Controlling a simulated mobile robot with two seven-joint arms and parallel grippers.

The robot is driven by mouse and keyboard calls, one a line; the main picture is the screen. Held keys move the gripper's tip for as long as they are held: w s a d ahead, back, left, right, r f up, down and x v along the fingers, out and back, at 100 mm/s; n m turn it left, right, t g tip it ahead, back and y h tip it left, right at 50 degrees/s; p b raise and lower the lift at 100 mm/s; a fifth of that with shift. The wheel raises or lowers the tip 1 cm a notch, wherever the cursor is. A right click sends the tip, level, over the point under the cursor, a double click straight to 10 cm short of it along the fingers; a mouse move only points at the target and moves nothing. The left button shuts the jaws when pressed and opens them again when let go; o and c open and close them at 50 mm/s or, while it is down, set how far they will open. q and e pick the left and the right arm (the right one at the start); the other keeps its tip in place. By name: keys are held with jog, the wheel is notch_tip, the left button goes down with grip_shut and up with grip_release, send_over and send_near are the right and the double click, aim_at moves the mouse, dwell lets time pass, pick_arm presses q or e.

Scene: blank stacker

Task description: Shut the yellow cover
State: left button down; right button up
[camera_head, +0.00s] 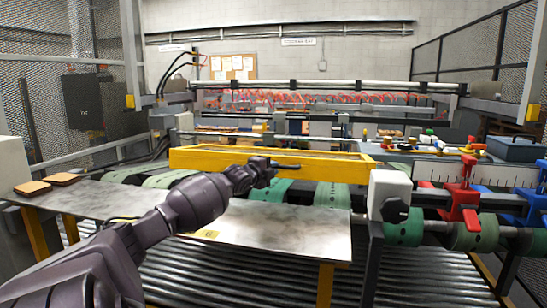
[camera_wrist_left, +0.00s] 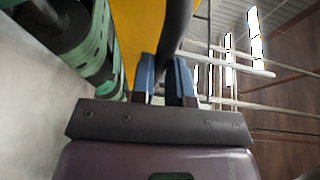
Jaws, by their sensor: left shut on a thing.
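The yellow cover (camera_head: 215,159) is a long, low yellow panel lying across the machine in the middle of the head view. A strip of it (camera_wrist_left: 130,25) also shows at the top of the left wrist view. My left gripper (camera_head: 272,165) reaches its front side from the lower left. In the left wrist view my left gripper's two blue fingers (camera_wrist_left: 165,78) are shut on a dark bar (camera_wrist_left: 175,35) beside the yellow panel, seemingly its handle. The gripper hides part of the cover's front. How far the cover is tilted is hard to tell. My right gripper is not in view.
A grey metal plate (camera_head: 280,233) lies below my left arm. Green rollers (camera_head: 330,194) run behind it. A white block with a dark knob (camera_head: 389,190) stands right of the cover, near red clamps (camera_head: 463,192) and blue clamps (camera_head: 535,200). Brown pads (camera_head: 33,187) lie at the left.

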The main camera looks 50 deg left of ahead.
pick_arm(q)
notch_tip(320, 180, down, 6)
jog(key=shift+s+d+f+b, duration=0.1)
jog(key=shift+f+b, duration=0.05)
jog(key=shift+b, duration=0.2)
jog(key=shift+f, duration=0.2)
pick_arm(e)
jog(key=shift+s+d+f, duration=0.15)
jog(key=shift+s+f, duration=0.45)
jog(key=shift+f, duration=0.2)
pick_arm(q)
jog(key=shift+f, duration=0.15)
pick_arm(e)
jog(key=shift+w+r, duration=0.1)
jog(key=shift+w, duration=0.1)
pick_arm(q)
jog(key=c, duration=1.1)
grip_release()
jog(key=shift+c, duration=0.2)
jog(key=shift+o, duration=0.2)
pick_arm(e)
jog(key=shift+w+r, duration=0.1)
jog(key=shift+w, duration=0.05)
pick_arm(q)
jog(key=shift+r, duration=0.25)
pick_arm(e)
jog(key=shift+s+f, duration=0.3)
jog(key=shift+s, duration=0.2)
